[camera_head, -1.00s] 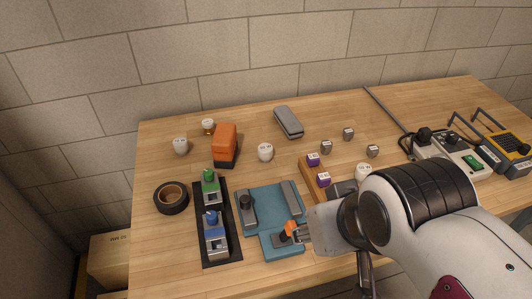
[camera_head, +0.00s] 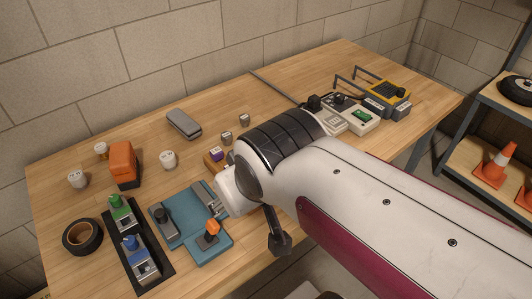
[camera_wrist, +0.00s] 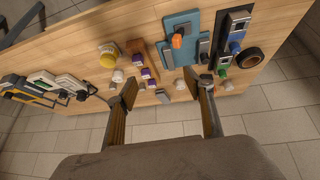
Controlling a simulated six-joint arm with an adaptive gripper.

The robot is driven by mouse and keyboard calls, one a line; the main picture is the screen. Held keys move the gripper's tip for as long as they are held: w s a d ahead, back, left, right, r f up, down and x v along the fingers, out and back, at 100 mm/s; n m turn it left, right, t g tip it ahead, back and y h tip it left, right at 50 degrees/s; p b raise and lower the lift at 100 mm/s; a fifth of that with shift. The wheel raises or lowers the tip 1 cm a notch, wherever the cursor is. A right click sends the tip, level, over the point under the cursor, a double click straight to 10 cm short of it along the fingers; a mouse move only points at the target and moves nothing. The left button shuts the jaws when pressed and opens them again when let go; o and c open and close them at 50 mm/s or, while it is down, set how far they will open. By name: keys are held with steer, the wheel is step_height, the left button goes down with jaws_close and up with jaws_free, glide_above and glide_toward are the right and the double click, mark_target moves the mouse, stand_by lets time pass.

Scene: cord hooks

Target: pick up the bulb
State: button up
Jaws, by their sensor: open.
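No bulb can be told for certain. Small pale rounded pieces stand on the table: a left white one (camera_head: 78,179), a middle white one (camera_head: 168,160) and a small one with an amber-brown top (camera_head: 101,149). Which of them is the bulb, if any, I cannot tell. My gripper (camera_wrist: 168,92) is open, its two fingers spread apart in the wrist view, with nothing seen held between them. The table and its small pieces show beyond the fingers. In the head view my own arm hides part of the table and most of my gripper.
A blue fixture (camera_head: 178,218) with an orange-topped part (camera_head: 210,233) lies near the front edge. Beside it are a black strip (camera_head: 133,245) with green and blue clamps, a tape roll (camera_head: 82,237) and an orange block (camera_head: 122,164). A yellow-topped round container (camera_wrist: 108,55) shows in the wrist view.

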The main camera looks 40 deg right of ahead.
steer(key=w+d+f+t+h, duration=0.2)
steer(key=w+d+f+h, duration=0.15)
steer(key=w+d, duration=1.25)
steer(key=d+f+t+y, duration=0.1)
steer(key=d+f, duration=0.2)
steer(key=f, duration=0.1)
steer(key=d+f+t+y, duration=0.1)
steer(key=d+f, duration=0.1)
steer(key=f, duration=0.2)
steer(key=d+f+y, duration=0.1)
steer(key=d+f, duration=0.2)
steer(key=f, duration=0.1)
steer(key=shift+w+d+f+n+t+y, duration=0.3)
steer(key=shift+w+t+y, duration=0.05)
steer(key=shift+w+t, duration=0.05)
steer(key=shift+s+a+f+y, duration=0.15)
steer(key=shift+s+f+y, duration=0.1)
steer(key=shift+f+y, duration=0.35)
steer(key=shift+w+f, duration=0.1)
steer(key=shift+f, duration=0.05)
steer(key=shift+x, duration=1.2)
steer(key=shift+w, duration=0.15)
steer(key=shift+x, duration=2.45)
